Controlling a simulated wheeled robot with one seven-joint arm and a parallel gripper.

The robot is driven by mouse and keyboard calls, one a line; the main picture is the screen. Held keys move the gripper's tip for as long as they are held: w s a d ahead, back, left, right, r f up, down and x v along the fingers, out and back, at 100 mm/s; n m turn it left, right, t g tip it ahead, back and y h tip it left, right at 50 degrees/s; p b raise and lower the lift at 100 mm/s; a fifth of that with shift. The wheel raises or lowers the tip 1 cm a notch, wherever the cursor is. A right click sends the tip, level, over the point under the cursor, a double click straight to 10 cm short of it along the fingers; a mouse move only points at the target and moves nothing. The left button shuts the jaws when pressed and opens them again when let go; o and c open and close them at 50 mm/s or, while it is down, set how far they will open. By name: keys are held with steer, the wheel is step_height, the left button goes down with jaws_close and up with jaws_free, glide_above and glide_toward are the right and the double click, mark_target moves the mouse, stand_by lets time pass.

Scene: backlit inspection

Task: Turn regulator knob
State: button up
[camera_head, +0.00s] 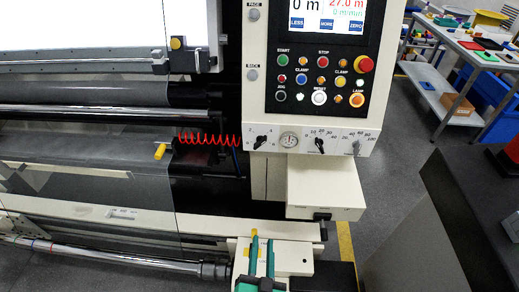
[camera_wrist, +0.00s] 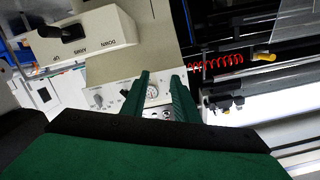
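The regulator strip (camera_head: 302,130) runs along the bottom of the control panel. It carries a left dark knob (camera_head: 261,142), a round gauge (camera_head: 289,139), a middle dark knob (camera_head: 320,145) and a right grey knob (camera_head: 356,147). Which one is the regulator knob is not marked legibly. My gripper (camera_head: 262,243) is low in the head view, below the strip and apart from it. Its two green fingers stand apart with nothing held. In the wrist view the gauge (camera_wrist: 152,91) shows between the fingers, and two knobs lie left of them; the left knob appears hidden.
Above the strip are several coloured buttons and a screen (camera_head: 327,15). A white box (camera_head: 325,187) juts out below it. A red coiled cable (camera_head: 208,138) and rollers lie to the left. A dark grey cabinet (camera_head: 408,240) stands at right, with floor between it and the machine.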

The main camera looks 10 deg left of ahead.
steer(key=w+a+r+m, duration=0.2)
steer(key=w+r, duration=0.2)
steer(key=w, duration=0.5)
steer(key=m+t, duration=0.1)
steer(key=m, duration=0.1)
glide_toward(260, 145)
steer(key=w, duration=0.8)
steer(key=shift+w+a+f, duration=0.1)
steer(key=shift+a+f, duration=0.05)
jaws_close()
